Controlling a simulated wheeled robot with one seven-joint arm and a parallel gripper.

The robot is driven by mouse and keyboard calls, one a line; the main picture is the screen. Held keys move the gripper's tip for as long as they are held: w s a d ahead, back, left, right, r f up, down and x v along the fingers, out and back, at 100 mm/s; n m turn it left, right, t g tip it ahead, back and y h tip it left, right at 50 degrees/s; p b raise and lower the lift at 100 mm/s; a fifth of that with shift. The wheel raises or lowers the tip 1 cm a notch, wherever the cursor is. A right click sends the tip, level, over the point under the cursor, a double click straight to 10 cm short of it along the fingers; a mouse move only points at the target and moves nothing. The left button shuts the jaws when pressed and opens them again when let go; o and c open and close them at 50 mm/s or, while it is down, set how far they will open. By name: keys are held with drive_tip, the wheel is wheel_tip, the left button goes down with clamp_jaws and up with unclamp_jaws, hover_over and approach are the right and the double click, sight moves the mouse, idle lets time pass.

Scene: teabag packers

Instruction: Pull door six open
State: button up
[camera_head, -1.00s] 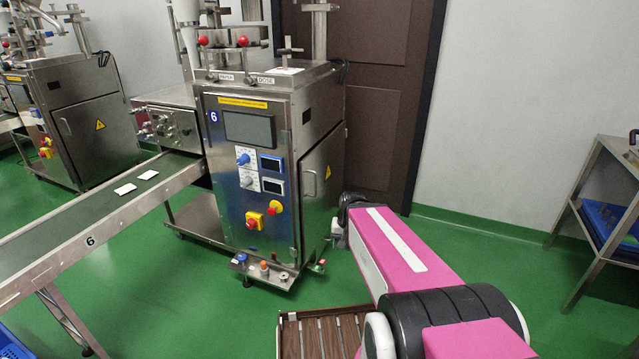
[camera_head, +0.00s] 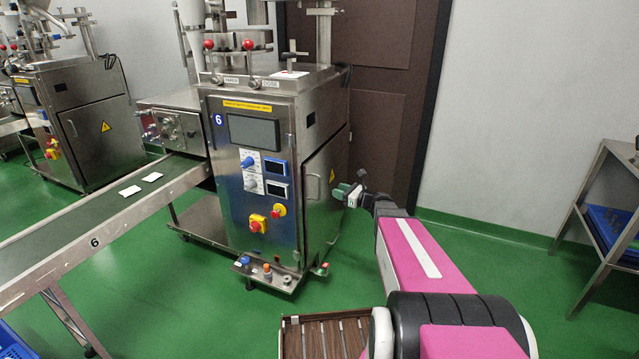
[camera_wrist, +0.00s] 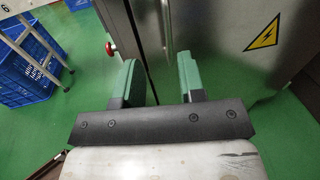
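The machine marked 6 (camera_head: 240,165) stands on the green floor. Its side door (camera_head: 322,190), with a yellow warning triangle, looks shut. A thin upright handle (camera_head: 307,202) is on the door's near edge. In the wrist view the door (camera_wrist: 225,50) fills the upper right, and the handle (camera_wrist: 167,25) shows as a metal bar ahead of the fingertips. My gripper (camera_head: 342,191) is just right of the door at about handle height. In the wrist view its two green fingers (camera_wrist: 158,68) are apart, with nothing held between them; the handle is beyond them.
A conveyor (camera_head: 110,205) runs from the machine to the lower left. A metal rack (camera_head: 595,210) stands at right by the wall. A brown slatted tray (camera_head: 325,338) is at the bottom. Green floor is open right of the machine. A blue crate (camera_wrist: 22,65) shows in the wrist view.

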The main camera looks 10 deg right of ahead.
sight(319, 181)
drive_tip(key=shift+m, duration=0.4)
drive_tip(key=x, duration=1)
drive_tip(key=shift+w+r, duration=0.35)
drive_tip(key=shift+w, duration=0.25)
clamp_jaws()
